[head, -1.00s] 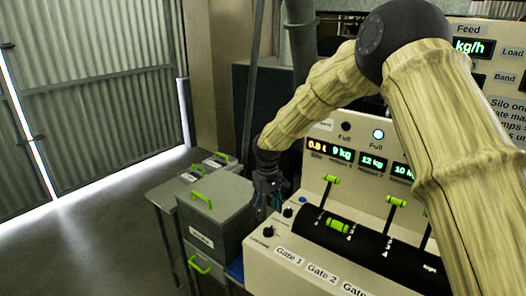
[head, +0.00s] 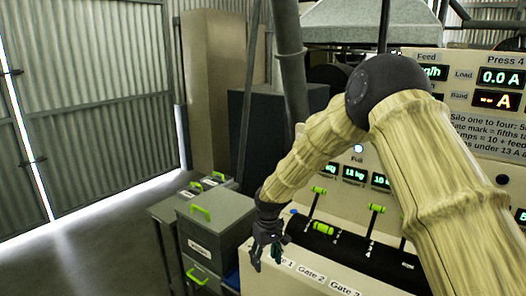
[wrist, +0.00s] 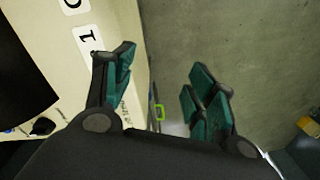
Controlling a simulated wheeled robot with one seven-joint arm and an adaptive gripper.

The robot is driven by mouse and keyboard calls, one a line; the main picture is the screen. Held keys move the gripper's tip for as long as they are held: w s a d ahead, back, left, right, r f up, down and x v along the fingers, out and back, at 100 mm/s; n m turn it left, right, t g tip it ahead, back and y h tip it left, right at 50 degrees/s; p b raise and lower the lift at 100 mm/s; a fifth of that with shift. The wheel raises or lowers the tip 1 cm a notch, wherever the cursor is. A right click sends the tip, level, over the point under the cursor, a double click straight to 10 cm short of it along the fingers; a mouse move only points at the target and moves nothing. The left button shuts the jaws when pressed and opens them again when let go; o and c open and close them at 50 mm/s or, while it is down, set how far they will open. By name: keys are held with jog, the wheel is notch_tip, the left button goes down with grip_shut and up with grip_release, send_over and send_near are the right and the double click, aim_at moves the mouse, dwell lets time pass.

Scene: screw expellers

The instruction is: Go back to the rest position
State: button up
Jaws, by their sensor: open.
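My gripper (head: 266,247) is open and empty in the head view, at the near left corner of the control console (head: 262,277), beside the "Gate 1" label. My arm reaches to it from the right, bent at a dark elbow joint. In the wrist view my gripper (wrist: 160,95) shows two teal-padded fingers spread wide apart, with nothing between them but the floor and a small green handle below. The left finger is close to the console edge in that view; I cannot tell whether it touches.
Green gate levers (head: 376,208) stand on the console, partly behind my arm. Grey bins with green handles (head: 212,222) stand left of the console. A dark box (head: 262,130) and a grey pipe (head: 290,60) are behind. The floor (head: 90,240) at left is clear.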

jog(key=s+d+f+m, duration=0.1)
jog(key=s+d+f, duration=0.2)
jog(key=s+f, duration=0.45)
jog(key=s+d+f+m+y, duration=0.1)
jog(key=s+d+f, duration=0.2)
jog(key=s+f, duration=0.4)
jog(key=s+d+f+m, duration=0.1)
jog(key=s+d+f, duration=0.2)
jog(key=s+f, duration=0.45)
jog(key=s+d+f+m, duration=0.1)
jog(key=s+d, duration=0.3)
jog(key=s, duration=0.5)
jog(key=s+d+f+m+h+b, duration=0.1)
jog(key=s+d+f, duration=0.2)
jog(key=s, duration=0.6)
jog(key=s+d+f+m, duration=0.1)
jog(key=s+d+f, duration=0.2)
jog(key=s, duration=0.6)
jog(key=d, duration=0.2)
jog(key=shift+s+d+b, duration=0.15)
jog(key=shift+d+b, duration=0.15)
jog(key=shift+d, duration=0.05)
